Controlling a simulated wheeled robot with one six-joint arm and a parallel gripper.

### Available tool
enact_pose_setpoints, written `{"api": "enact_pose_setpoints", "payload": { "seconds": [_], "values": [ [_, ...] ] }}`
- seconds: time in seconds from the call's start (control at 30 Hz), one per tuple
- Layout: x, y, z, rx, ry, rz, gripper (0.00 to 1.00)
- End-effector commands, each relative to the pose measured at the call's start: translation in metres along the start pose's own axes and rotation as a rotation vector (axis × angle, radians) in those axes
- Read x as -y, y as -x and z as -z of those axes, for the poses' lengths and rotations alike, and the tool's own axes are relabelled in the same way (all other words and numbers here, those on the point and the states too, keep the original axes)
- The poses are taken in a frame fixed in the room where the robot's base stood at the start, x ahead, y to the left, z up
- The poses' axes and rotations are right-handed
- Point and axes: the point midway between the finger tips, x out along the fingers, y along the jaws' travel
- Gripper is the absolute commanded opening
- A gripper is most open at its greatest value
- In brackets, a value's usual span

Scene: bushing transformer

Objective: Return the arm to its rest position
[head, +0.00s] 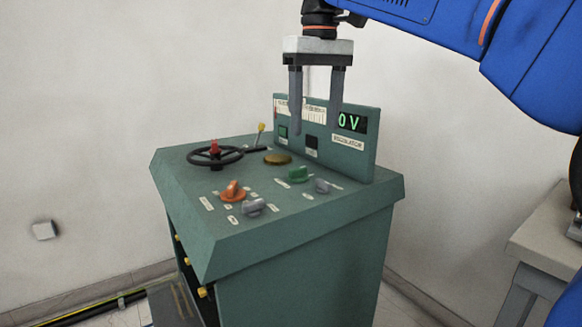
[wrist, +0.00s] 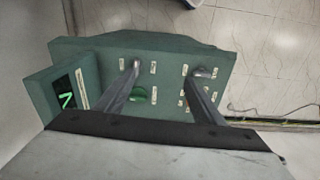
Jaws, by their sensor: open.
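My blue arm (head: 440,30) reaches in from the upper right in the head view. My gripper (head: 316,118) points down, open and empty, with its two grey fingers apart. It hangs above the green control console (head: 300,250), in front of its upright panel in the picture. In the wrist view the fingers of my gripper (wrist: 165,95) reach over the console top (wrist: 175,60), with a green knob (wrist: 142,95) showing between them. Whether the fingertips touch anything there is hard to tell, but in the head view they are clear of the knobs.
The console top carries a black handwheel (head: 215,155), an orange knob (head: 232,191), a green knob (head: 298,174), grey knobs (head: 253,207) and a yellow-tipped lever (head: 261,130). The display (head: 351,122) reads 0 V. A grey table (head: 550,235) stands at right.

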Motion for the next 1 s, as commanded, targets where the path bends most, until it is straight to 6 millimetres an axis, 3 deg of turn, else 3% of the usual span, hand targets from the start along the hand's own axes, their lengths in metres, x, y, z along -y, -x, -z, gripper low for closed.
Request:
{"api": "enact_pose_setpoints", "payload": {
  "seconds": [0.23,0.37,0.67,1.0],
  "values": [
    [-0.026,-0.022,-0.031,-0.040,-0.061,-0.005,0.62],
    [-0.044,-0.046,-0.059,-0.074,-0.111,-0.010,0.62],
    [-0.082,-0.122,-0.137,-0.165,-0.242,-0.032,0.62],
    [-0.101,-0.231,-0.230,-0.267,-0.389,-0.071,0.62]
  ]
}}
